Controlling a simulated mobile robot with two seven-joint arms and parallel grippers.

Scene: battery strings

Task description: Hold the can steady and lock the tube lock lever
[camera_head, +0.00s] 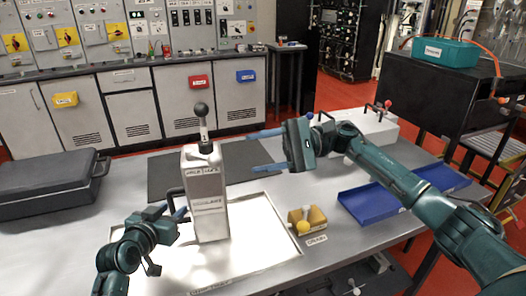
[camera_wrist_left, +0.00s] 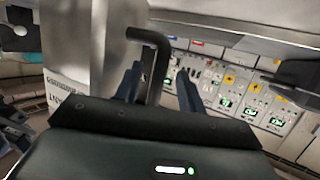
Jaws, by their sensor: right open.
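The can (camera_head: 209,214), a tall pale-grey box, stands upright on the white area of the table. A lever (camera_head: 202,117) with a black ball knob stands up from its top. A dark handle (camera_wrist_left: 154,68) sticks out from the can's side. My left gripper (camera_head: 171,211) is beside the can; in the left wrist view its two fingers (camera_wrist_left: 160,84) are apart, with the handle between them and a gap on the right. My right gripper (camera_head: 251,152) is open and empty, right of the can, its fingers pointing left below knob height.
A yellow holder (camera_head: 314,219) with a yellow ball stands right of the can. Blue trays (camera_head: 372,203) lie farther right, under my right arm. A dark case (camera_head: 48,187) is at the left. A grey-white box (camera_head: 371,131) with a red-knobbed lever stands at the back right.

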